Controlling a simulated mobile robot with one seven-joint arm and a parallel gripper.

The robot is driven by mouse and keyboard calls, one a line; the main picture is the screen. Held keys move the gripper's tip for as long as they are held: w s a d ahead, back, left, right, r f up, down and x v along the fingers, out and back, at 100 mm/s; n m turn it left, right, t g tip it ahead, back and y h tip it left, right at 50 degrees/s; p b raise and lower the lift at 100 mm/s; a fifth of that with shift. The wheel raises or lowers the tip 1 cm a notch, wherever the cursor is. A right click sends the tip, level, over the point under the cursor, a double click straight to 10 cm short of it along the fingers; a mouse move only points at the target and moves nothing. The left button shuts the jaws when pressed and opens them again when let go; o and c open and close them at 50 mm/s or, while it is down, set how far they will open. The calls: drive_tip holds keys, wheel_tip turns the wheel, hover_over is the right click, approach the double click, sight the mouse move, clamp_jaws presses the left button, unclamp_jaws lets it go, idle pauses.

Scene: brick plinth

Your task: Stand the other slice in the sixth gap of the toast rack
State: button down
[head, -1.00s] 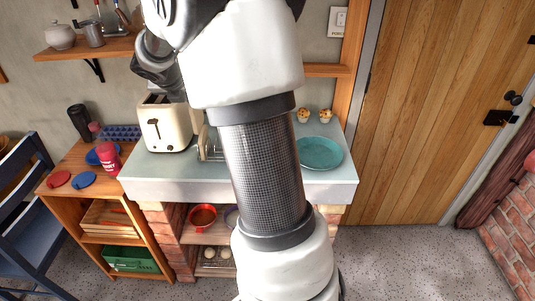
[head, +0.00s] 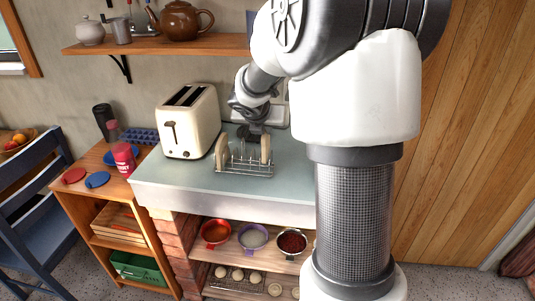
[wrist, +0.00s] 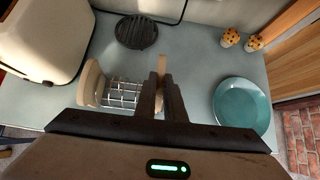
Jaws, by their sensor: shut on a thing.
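The wire toast rack (head: 243,172) stands on the pale counter, right of the toaster; it also shows in the wrist view (wrist: 121,96). One slice of toast (head: 222,151) stands upright at its left end, also in the wrist view (wrist: 91,84). My gripper (wrist: 164,82) is shut on the other slice (wrist: 161,64), seen edge-on between the fingers. In the head view this slice (head: 265,149) is upright at the rack's right end. I cannot tell whether its lower edge is down in a gap or just above it; the fingers hide part of it.
A cream toaster (head: 188,122) stands close left of the rack. In the wrist view, a teal plate (wrist: 242,104) lies to the right, two muffins (wrist: 241,41) sit at the back right, and a dark ribbed round object (wrist: 136,32) lies behind the rack. The counter between is clear.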

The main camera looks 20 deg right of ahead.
sight(265, 142)
drive_tip(key=shift+f+b, duration=1.25)
drive_tip(key=shift+f, duration=1.05)
drive_tip(key=shift+f, duration=0.2)
drive_tip(key=c, duration=1.8)
unclamp_jaws()
drive_tip(key=shift+c, duration=0.2)
